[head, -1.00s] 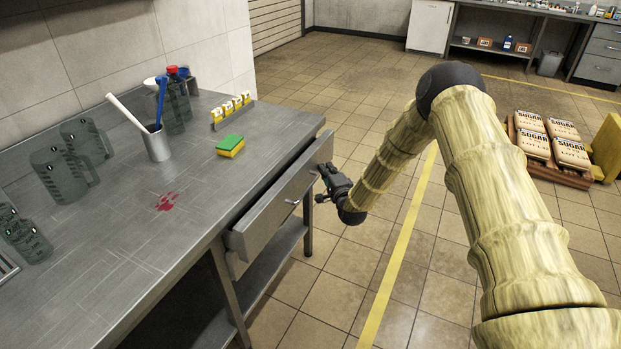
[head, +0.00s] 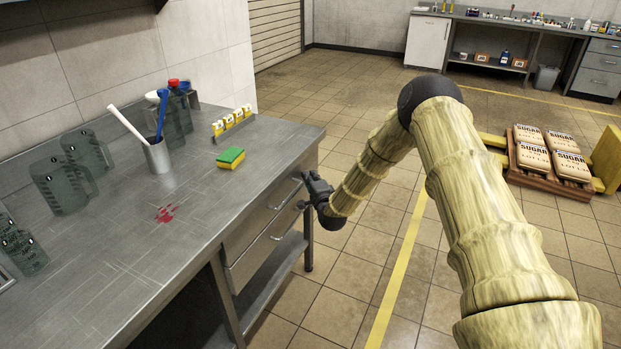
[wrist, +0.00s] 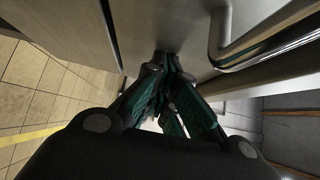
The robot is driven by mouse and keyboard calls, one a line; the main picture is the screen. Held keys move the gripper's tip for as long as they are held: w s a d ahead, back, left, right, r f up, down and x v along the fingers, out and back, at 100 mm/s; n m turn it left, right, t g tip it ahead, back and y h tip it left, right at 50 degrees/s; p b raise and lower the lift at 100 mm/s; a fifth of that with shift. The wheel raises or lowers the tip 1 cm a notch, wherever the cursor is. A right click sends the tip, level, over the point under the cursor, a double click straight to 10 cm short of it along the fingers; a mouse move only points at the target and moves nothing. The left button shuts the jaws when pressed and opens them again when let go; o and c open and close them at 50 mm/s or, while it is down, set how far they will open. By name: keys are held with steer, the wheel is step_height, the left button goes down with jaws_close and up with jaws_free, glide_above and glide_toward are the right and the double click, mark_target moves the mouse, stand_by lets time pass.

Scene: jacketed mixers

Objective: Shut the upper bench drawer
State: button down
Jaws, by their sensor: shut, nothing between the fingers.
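The bench (head: 110,240) has two drawers stacked under its top at the right end. The upper drawer (head: 262,215) sits flush or nearly flush under the bench top; I cannot see a clear gap. The lower drawer (head: 262,253), with its own handle (head: 279,238), is just beneath it. My gripper (head: 306,190) is shut and empty at the far end of the drawer fronts. In the wrist view my closed fingertips (wrist: 168,62) are against or very near a grey metal front, beside a bar handle (wrist: 262,48). I cannot tell whether they touch.
A sponge (head: 230,157), a steel pot of utensils (head: 157,155), yellow tags (head: 231,122) and dark jugs (head: 63,184) stand on the bench. A lower shelf runs beneath the drawers. Sugar sacks (head: 548,153) lie on a pallet at the right. The floor between is clear.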

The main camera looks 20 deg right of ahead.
steer(key=shift+w+a+r, duration=0.1)
steer(key=shift+a+r, duration=0.05)
steer(key=shift+a, duration=0.05)
steer(key=shift+d, duration=0.15)
steer(key=s+d, duration=0.3)
steer(key=s, duration=1)
steer(key=s+a+f+n+g+y+p, duration=0.1)
steer(key=s+a+f+n+g+p, duration=0.15)
steer(key=s+a+f, duration=0.4)
steer(key=s+a+f+n+g+p, duration=0.1)
steer(key=s+a+f+n+g, duration=0.2)
steer(key=s, duration=0.6)
steer(key=s+a+f+n+g+y+p, duration=0.1)
steer(key=s+a+f+n+g+p, duration=0.1)
steer(key=s+a+f+n+g, duration=0.45)
steer(key=s+d+r+n+g+h+p, duration=0.1)
steer(key=s+n+g+p, duration=0.3)
steer(key=s, duration=2.9)
steer(key=shift+d+r+n+g+p, duration=0.4)
steer(key=shift+d+n+g, duration=0.3)
steer(key=shift+n+g, duration=0.25)
